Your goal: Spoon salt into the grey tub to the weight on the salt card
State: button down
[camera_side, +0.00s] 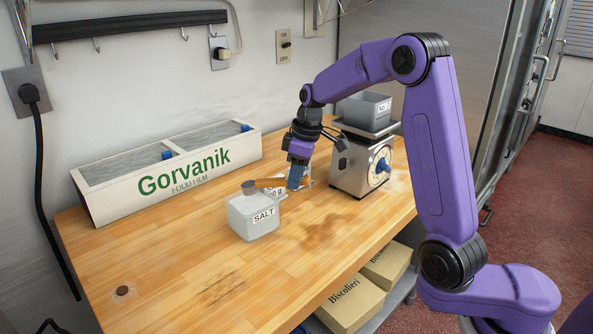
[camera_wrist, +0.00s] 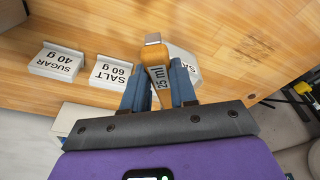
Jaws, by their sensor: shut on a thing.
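My gripper (camera_side: 297,180) is shut on the handle of a measuring spoon marked 25 ml (camera_wrist: 156,72). In the side view its grey cup (camera_side: 249,187) is at the top of the white salt container (camera_side: 254,217); I cannot tell if it dips inside or holds salt. The container also shows partly behind a finger in the wrist view (camera_wrist: 183,55). The salt card (camera_wrist: 111,73) reads SALT 60 g; in the side view it is mostly hidden behind the spoon. The grey tub (camera_side: 367,109) sits on the scale (camera_side: 350,160), right of my gripper. Its inside contents are not visible.
A sugar card (camera_wrist: 56,61) reading 40 g stands beside the salt card. A long Gorvanik food film box (camera_side: 170,175) lies along the wall. Biscolieri boxes (camera_side: 350,303) sit on a shelf below. The front of the wooden table (camera_side: 180,270) is mostly clear.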

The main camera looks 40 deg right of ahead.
jog(key=f, duration=0.3)
jog(key=shift+w+a+f+g+h, duration=0.15)
jog(key=shift+w+a+g+h, duration=0.15)
jog(key=shift+w+g, duration=0.1)
jog(key=shift+s+d+f, duration=0.1)
jog(key=shift+f, duration=0.25)
dwell(0.5)
jog(key=shift+r, duration=0.1)
dwell(0.4)
